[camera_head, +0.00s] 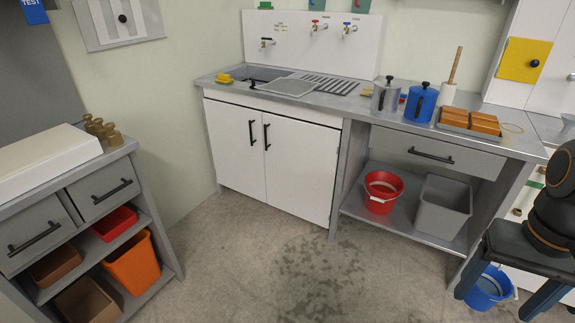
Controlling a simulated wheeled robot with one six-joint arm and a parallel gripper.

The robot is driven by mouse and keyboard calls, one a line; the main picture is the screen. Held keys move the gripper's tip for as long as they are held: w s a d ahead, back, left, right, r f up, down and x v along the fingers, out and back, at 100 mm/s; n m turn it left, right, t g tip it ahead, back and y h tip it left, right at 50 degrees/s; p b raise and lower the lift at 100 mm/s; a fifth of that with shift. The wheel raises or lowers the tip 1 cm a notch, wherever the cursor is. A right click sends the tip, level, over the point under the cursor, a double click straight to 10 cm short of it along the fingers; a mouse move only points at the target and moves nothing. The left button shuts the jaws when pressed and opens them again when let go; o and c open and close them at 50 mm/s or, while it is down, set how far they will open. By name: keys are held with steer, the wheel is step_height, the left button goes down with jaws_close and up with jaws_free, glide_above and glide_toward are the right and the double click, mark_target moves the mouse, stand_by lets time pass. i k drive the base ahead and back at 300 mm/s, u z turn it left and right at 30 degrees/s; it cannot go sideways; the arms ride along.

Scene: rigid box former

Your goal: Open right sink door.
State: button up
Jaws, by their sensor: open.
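The right sink door (302,172) is a white panel under the sink, in the middle of the view. It looks closed, flush with the left sink door (232,152). Its black vertical bar handle (267,137) is at its upper left edge, beside the left door's similar handle (252,133). My gripper (499,303) is at the lower right, with two dark blue fingers spread apart. Nothing shows held between them. It is well to the right of the door and apart from it, in front of the shelf unit's right end.
Bare floor (300,270) lies before the doors, with damp-looking dark spots. A red bucket (380,190) and grey bin (443,208) stand on the shelf at right. A blue bucket (488,290) is near my gripper. A grey drawer unit (105,187) stands at left.

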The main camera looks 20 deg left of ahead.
mark_target(301, 157)
steer(key=u, duration=0.5)
steer(key=i, duration=1.1)
steer(key=u, duration=0.55)
steer(key=i, duration=0.7)
steer(key=u, duration=0.05)
